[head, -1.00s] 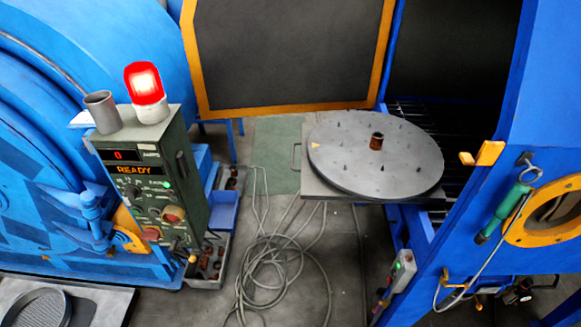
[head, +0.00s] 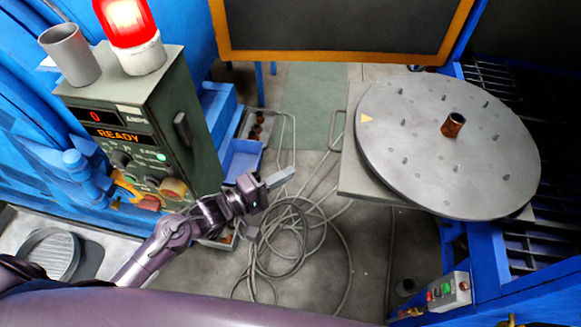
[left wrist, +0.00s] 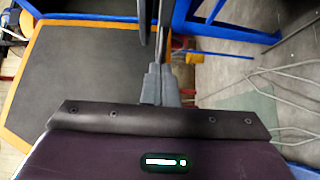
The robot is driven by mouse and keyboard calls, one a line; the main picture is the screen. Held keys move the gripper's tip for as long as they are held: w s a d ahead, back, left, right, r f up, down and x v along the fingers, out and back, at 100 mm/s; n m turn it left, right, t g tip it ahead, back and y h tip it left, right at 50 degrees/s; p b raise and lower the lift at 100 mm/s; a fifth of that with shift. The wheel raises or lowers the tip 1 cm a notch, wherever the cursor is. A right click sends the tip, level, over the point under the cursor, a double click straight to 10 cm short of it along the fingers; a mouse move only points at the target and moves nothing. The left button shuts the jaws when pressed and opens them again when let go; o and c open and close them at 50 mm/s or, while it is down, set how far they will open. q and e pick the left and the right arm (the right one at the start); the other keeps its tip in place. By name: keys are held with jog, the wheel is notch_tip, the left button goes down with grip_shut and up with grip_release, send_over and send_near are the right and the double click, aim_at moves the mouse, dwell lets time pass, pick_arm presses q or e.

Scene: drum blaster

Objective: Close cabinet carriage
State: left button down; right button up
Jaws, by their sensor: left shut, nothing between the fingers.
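The cabinet carriage (head: 350,178) is a flat grey slab bearing a round grey turntable (head: 410,150) with small pegs and a rusty hub (head: 453,124). It juts out of the blue cabinet (head: 482,250) at the right of the head view. A grey loop handle (head: 336,131) is on its left edge. My left gripper (head: 282,177) is to the left of the handle and lower in the picture, apart from it, shut and empty. In the left wrist view its closed fingers (left wrist: 162,60) show at the top middle. My right gripper is not in view.
A green control box (head: 150,135) with a READY display, a red lamp (head: 127,22) and a grey cup (head: 70,55) stands at left. Coiled grey cable (head: 290,240) lies on the floor below my gripper. An orange-framed dark door panel (head: 340,25) hangs open at the back.

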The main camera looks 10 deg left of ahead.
aim_at(342, 153)
pick_arm(q)
jog(key=x, duration=0.3)
jog(key=s+d+p+x, duration=0.1)
jog(key=x, duration=0.6)
jog(key=shift+s+d, duration=0.25)
jog(key=shift+d, duration=0.05)
jog(key=shift+d+f, duration=0.15)
jog(key=shift+d, duration=0.2)
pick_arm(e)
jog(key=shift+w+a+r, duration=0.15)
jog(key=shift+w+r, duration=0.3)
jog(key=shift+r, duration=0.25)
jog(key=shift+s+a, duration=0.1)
